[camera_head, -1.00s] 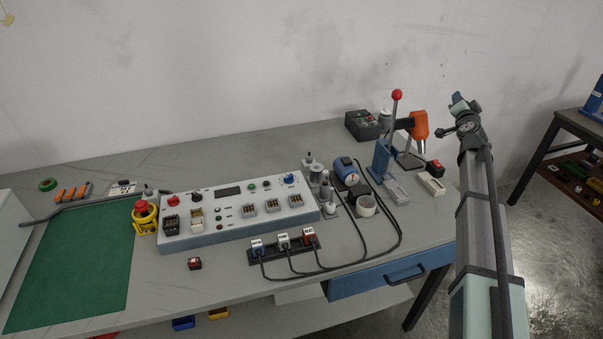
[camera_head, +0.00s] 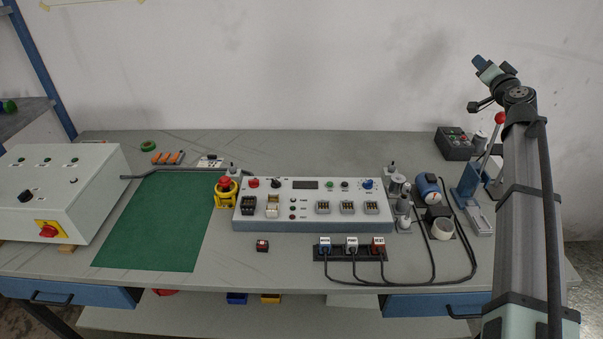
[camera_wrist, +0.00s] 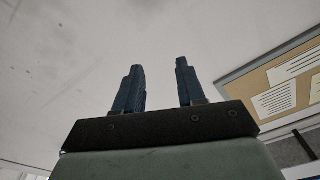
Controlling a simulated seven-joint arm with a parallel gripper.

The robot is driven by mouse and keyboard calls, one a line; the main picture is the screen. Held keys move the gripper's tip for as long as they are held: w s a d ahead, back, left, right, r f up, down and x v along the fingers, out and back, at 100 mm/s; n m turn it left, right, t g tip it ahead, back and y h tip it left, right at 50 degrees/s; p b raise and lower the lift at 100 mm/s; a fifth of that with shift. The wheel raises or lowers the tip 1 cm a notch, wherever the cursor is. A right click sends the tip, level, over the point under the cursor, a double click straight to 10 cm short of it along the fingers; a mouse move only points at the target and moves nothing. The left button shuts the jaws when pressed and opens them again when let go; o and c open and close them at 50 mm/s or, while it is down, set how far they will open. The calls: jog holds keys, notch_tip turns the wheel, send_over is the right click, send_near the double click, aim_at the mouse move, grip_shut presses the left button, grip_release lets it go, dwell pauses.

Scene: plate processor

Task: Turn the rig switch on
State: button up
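No switch is readably labelled "rig", so I cannot tell which one is meant. A white test panel (camera_head: 300,224) stands mid-table with a black knob (camera_head: 275,184), a blue knob (camera_head: 367,184), small buttons and rocker-like blocks. A grey box (camera_head: 75,165) at the left carries a red rotary switch on a yellow plate (camera_head: 49,230). A small loose red-and-black switch block (camera_head: 262,246) lies in front of the panel. My gripper (camera_wrist: 160,62) is open and empty in the wrist view, pointing at the wall. In the head view it is raised at the upper right (camera_head: 480,65), far from these.
A green mat (camera_head: 155,225) lies between box and panel. A yellow-collared emergency stop (camera_head: 226,190) stands at the panel's left end. A cable strip (camera_head: 320,255) with black cables lies in front. A lever press (camera_head: 468,185) and dark control box (camera_head: 455,143) stand right, partly behind my arm.

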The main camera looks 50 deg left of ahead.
jog(key=s+a+f+n+g+y, duration=0.1)
jog(key=s+a+f+n+g, duration=0.3)
jog(key=a, duration=0.5)
jog(key=s+a+f+n+g, duration=0.1)
jog(key=s+a+n+g, duration=0.25)
jog(key=s+a, duration=0.4)
jog(key=n+g+h, duration=0.6)
jog(key=n+h, duration=0.8)
jog(key=n, duration=0.3)
send_near(253, 180)
notch_tip(253, 180, down, 8)
jog(key=shift+w+d+f, duration=0.1)
jog(key=shift+w+d, duration=0.05)
jog(key=shift+d, duration=0.05)
jog(key=shift+c, duration=0.3)
grip_shut()
